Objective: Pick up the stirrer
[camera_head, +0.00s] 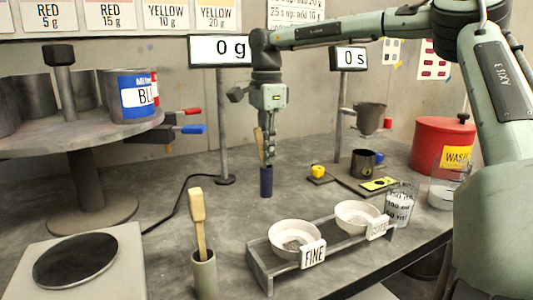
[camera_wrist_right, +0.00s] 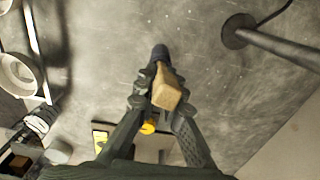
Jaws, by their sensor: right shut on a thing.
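My right gripper (camera_head: 266,158) points down over the middle of the table, shut on a wooden-handled tool (camera_head: 259,142). The tool's pale wooden end (camera_wrist_right: 167,88) shows between the fingers in the right wrist view. Below the fingers is a dark blue cylinder (camera_head: 266,182); I cannot tell whether it is part of the tool or a holder around it, or whether it touches the table. A wooden paddle (camera_head: 197,222) stands upright in a grey cup (camera_head: 204,275) at the front. I cannot tell which of the two is the stirrer. My left gripper is not in view.
A rack (camera_head: 262,272) with two white bowls (camera_head: 294,237) (camera_head: 357,215) stands in front of my right gripper. A scale (camera_head: 76,261) is front left, below a round stand with cans. A glass beaker (camera_head: 400,203) and red waste bin (camera_head: 442,142) are right. A display post (camera_head: 223,125) stands close behind.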

